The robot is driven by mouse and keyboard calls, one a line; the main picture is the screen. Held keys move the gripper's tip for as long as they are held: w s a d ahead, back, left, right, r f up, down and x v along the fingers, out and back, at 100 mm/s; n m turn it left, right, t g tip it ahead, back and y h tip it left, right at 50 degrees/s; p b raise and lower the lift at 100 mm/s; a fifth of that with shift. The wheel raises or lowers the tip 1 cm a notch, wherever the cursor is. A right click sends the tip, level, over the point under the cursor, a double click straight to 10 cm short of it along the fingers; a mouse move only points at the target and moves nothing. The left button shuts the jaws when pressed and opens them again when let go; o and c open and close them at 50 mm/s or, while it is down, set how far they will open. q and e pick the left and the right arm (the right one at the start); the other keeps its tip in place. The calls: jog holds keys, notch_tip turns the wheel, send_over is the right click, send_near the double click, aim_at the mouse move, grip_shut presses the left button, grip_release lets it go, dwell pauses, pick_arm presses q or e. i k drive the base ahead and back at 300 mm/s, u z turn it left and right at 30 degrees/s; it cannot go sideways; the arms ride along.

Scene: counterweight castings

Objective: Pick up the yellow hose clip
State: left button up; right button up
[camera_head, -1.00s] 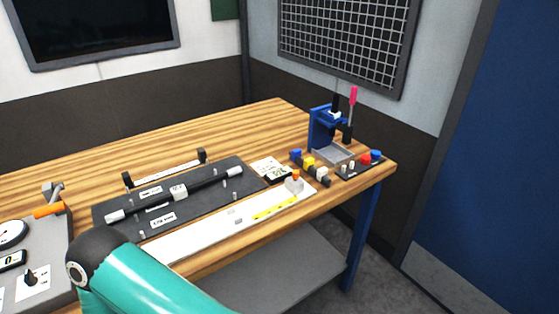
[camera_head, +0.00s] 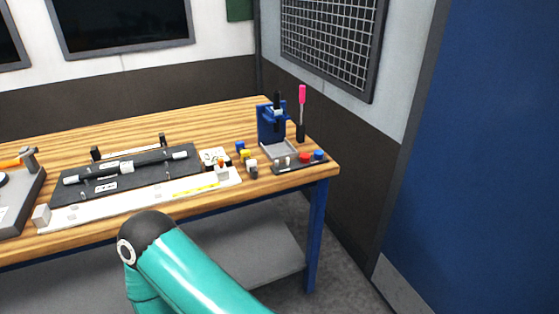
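A small yellow piece (camera_head: 245,155), likely the yellow hose clip, sits near the right end of the wooden bench. It stands in a short row between a blue piece (camera_head: 240,147) and a white piece (camera_head: 251,164). Its exact shape is too small to tell. Neither gripper shows; only a teal link of one of my arms is in the foreground, well apart from the yellow piece.
A blue press-like stand (camera_head: 269,124) and a pink-handled tool (camera_head: 302,96) stand behind the row. A dark holder with red and blue caps (camera_head: 318,155) lies to the right.

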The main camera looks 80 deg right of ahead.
aim_at(246, 153)
jog(key=z, duration=0.25)
jog(key=k, duration=0.25)
jog(key=z, duration=1.1)
jog(key=i, duration=0.65)
jog(key=u, duration=0.05)
